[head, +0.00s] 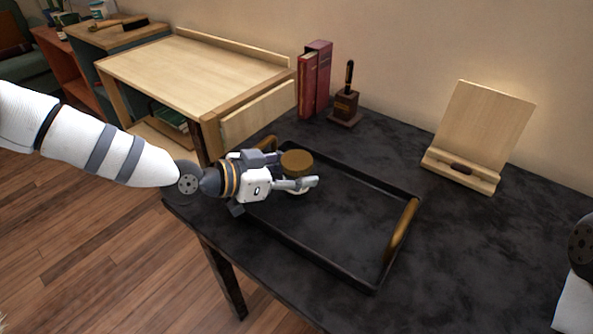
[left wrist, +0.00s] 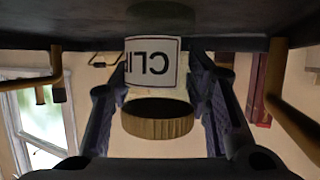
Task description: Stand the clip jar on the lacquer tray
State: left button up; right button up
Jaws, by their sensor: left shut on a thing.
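The clip jar (head: 297,160) has a round brown lid and a pale body. In the left wrist view, which is upside down, its white label with the letters "CLIP" (left wrist: 152,62) shows. My left gripper (head: 298,173) is shut on the jar, one finger on each side, and holds it upright over the left part of the lacquer tray (head: 345,220). The tray is black with brass-coloured handles and lies on the dark table. I cannot tell whether the jar's base touches the tray.
Two red books (head: 314,80) and a pen in a wooden holder (head: 345,106) stand behind the tray. A wooden stand (head: 482,130) is at the back right. A light wooden desk (head: 190,70) is at the left. The tray's middle and right are empty.

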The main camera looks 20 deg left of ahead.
pick_arm(q)
jog(key=shift+s+f, duration=0.25)
jog(key=shift+f, duration=0.4)
jog(key=o, duration=1.1)
jog(key=shift+f, duration=0.1)
jog(key=shift+o, duration=0.6)
jog(key=shift+s+f, duration=0.15)
pick_arm(e)
jog(key=shift+s+f, duration=0.25)
jog(key=shift+s, duration=0.1)
pick_arm(q)
jog(key=shift+r, duration=0.35)
jog(key=r+p+v, duration=0.1)
jog(key=p+v, duration=0.1)
jog(key=v, duration=1)
jog(key=shift+w+r, duration=0.2)
jog(key=shift+w, duration=0.15)
pick_arm(e)
jog(key=shift+t, duration=0.5)
jog(key=w+r, duration=0.3)
jog(key=shift+w+r, duration=0.15)
jog(key=shift+w, duration=0.1)
